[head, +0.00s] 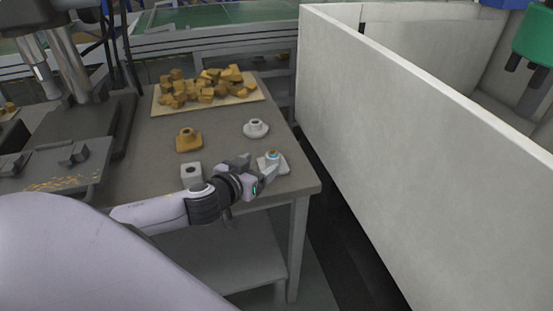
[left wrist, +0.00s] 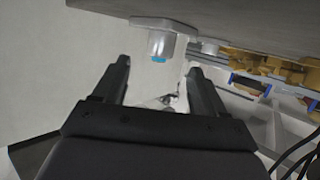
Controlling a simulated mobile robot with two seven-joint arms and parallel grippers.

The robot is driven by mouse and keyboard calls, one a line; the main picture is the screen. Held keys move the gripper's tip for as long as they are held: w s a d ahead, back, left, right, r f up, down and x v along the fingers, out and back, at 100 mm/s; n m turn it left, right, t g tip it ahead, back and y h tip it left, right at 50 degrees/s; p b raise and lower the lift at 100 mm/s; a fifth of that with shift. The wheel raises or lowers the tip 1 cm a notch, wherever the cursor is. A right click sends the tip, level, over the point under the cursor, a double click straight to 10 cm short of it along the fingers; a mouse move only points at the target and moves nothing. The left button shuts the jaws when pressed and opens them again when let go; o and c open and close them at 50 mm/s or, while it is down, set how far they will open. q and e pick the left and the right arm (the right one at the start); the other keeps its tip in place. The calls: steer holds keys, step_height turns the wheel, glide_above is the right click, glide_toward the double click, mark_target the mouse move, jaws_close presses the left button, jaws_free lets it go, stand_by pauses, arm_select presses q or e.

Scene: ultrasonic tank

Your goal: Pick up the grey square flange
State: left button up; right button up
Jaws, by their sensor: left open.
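The grey square flange (head: 280,164) sits near the table's right front corner, with a square base and a round neck showing some blue and orange at its top. Its neck with a blue end also shows in the left wrist view (left wrist: 162,44), ahead of the fingers and near the picture's top. My left gripper (head: 259,169) is open beside the flange, on its left in the head view. In the left wrist view the fingers (left wrist: 158,72) are spread with nothing held between them. Part of the flange's base is hidden by the gripper. My right gripper is not in view.
On the table (head: 150,135) stand a grey round flange (head: 256,128), a brass-coloured flange (head: 188,140) and a pale block with a hole (head: 191,175). A tray (head: 158,108) holds several brown pieces. A high white wall (head: 400,130) rises right of the table.

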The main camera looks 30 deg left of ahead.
mark_target(269, 160)
arm_select(q)
steer(key=shift+w+f, duration=0.15)
steer(key=shift+w, duration=0.35)
steer(key=shift+f+x, duration=0.15)
steer(key=shift+x, duration=1.15)
steer(key=shift+f+x, duration=0.1)
steer(key=shift+x, duration=1.2)
steer(key=shift+s, duration=0.1)
steer(key=c, duration=1.3)
steer(key=shift+r, duration=0.1)
step_height(269, 160, up, 20)
steer(key=p, duration=0.3)
